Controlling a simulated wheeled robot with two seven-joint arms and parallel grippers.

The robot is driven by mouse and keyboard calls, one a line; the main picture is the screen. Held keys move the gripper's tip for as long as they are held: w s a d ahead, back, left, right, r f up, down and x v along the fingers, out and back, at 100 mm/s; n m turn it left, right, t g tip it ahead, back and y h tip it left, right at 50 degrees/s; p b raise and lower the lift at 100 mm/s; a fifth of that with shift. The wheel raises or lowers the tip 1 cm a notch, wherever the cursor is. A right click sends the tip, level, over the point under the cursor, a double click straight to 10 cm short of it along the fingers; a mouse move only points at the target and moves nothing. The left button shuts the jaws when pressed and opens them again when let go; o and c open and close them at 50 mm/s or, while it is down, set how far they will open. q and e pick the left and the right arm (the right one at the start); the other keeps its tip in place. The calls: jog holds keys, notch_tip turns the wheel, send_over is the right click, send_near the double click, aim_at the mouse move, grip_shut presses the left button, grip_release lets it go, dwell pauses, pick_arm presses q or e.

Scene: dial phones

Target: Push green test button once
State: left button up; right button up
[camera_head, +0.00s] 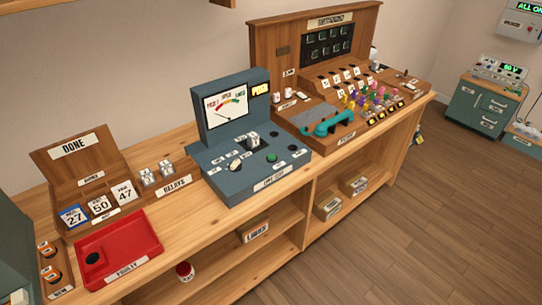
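The green test button (271,157) is a small round button on the sloped deck of a blue-grey test unit (262,171) on the wooden bench. Nothing touches the button. A dial gauge (227,107) with a coloured scale stands on the unit's upright back, and a lit yellow sign (260,88) is beside it. A dark block with a pale top (253,139) sits on the deck behind the button. A pale knob (235,165) is to the button's left. Neither of my grippers shows in the head view.
A red tray (150,245), a wooden DONE rack (93,153) and a RELAYS holder (174,186) stand left of the unit. A wooden switchboard (280,52) with a teal handset (333,123) and coloured plugs stands right. Open floor (370,240) lies in front.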

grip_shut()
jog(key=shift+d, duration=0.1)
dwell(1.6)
